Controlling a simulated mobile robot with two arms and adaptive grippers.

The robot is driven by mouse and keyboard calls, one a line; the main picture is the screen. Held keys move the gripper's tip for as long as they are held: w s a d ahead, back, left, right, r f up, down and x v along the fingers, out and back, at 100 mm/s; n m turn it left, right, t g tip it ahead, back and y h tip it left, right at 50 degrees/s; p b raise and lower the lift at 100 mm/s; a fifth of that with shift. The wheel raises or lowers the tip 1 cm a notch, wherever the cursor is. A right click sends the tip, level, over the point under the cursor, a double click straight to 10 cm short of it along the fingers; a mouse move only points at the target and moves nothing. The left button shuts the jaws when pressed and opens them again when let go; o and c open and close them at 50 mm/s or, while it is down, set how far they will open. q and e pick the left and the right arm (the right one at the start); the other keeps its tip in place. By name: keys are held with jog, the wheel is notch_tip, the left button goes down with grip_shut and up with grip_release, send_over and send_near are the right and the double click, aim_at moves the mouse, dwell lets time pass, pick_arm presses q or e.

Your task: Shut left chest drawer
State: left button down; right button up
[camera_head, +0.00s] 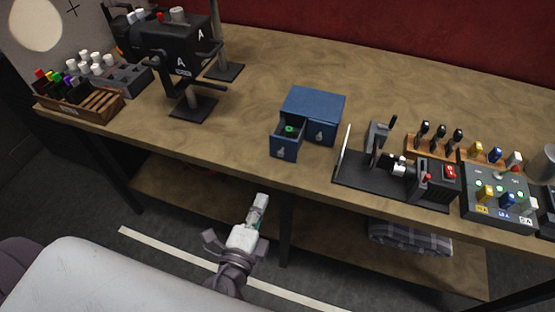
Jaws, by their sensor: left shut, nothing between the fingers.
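A small blue chest (315,102) stands on the wooden workbench. Its left drawer (285,149) is pulled out toward the front, and a small green item (289,129) shows inside it. Its right drawer (320,134) sits flush with the chest. My left gripper (261,200) is shut and empty. It is in front of the bench's front edge, apart from the drawer and below it and a little left in the picture. My right gripper does not show.
A black fixture (395,175) with a red-buttoned box stands right of the chest, beside a tool rack (450,147) and a button panel (497,193). A black stand (193,105) is at the left. The bench left of the drawer is clear.

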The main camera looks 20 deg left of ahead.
pick_arm(q)
jog(key=p, duration=0.5)
send_near(288, 135)
jog(key=shift+s+a+f, duration=0.1)
jog(key=shift+f, duration=0.5)
jog(key=shift+w+f, duration=0.1)
jog(key=shift+w, duration=0.35)
jog(key=w+b, duration=0.1)
jog(key=w, duration=0.8)
jog(key=shift+f, duration=0.1)
jog(key=shift+w, duration=0.1)
jog(key=shift+r, duration=0.3)
